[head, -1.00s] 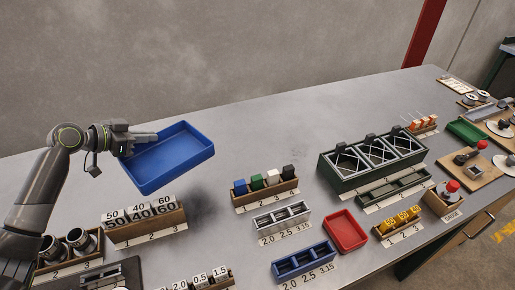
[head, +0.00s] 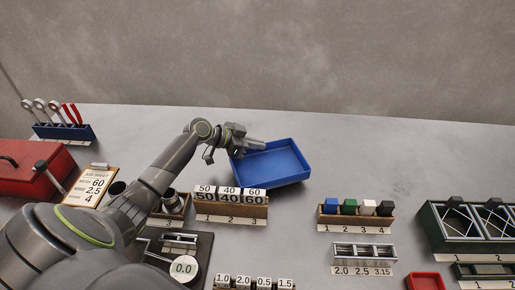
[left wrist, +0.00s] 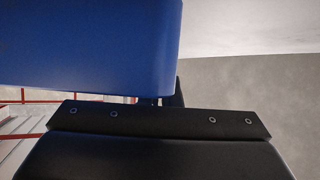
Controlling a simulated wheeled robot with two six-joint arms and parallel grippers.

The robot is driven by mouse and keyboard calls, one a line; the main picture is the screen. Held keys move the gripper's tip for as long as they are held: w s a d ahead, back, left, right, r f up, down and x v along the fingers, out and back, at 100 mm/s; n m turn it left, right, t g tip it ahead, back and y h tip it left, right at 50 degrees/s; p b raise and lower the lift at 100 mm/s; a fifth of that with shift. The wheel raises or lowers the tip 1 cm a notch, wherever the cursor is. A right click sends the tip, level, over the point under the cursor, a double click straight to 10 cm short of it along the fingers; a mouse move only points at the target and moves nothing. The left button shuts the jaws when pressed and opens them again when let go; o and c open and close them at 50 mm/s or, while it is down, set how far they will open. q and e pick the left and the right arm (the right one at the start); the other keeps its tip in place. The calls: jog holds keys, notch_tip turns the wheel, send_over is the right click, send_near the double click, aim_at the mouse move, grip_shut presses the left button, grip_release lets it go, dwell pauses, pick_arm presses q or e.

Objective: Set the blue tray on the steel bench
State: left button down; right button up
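The blue tray (head: 272,168) is a shallow open box, empty, over the back part of the steel bench (head: 370,135). My left gripper (head: 252,147) is at the tray's left rim and looks shut on it. In the left wrist view the tray's blue wall (left wrist: 90,45) fills the upper left, close against the dark gripper body (left wrist: 160,120); the fingertips are hidden there. A dark shadow lies by the tray's lower right; I cannot tell for sure whether its base touches the bench. My right gripper is not in view.
A numbered block rack (head: 230,203) stands just in front of the tray. A rack of coloured cubes (head: 355,215) is to its right. A red toolbox (head: 30,168) and blue tool holder (head: 62,131) are at the left. The bench is clear right of the tray.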

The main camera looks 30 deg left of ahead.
pick_arm(q)
notch_tip(320, 180, down, 2)
jog(key=shift+f, duration=0.35)
jog(key=c, duration=1.6)
grip_release()
jog(key=shift+c, duration=0.2)
jog(key=shift+r, duration=0.1)
jog(key=shift+r, duration=0.1)
jog(key=shift+s+a, duration=0.2)
jog(key=shift+a, duration=0.05)
jog(key=b+v, duration=0.2)
jog(key=v, duration=0.8)
jog(key=shift+s+a, duration=0.1)
jog(key=shift+s, duration=0.1)
jog(key=shift+s+a+r, duration=0.25)
jog(key=shift+s+r, duration=0.05)
jog(key=shift+r, duration=0.05)
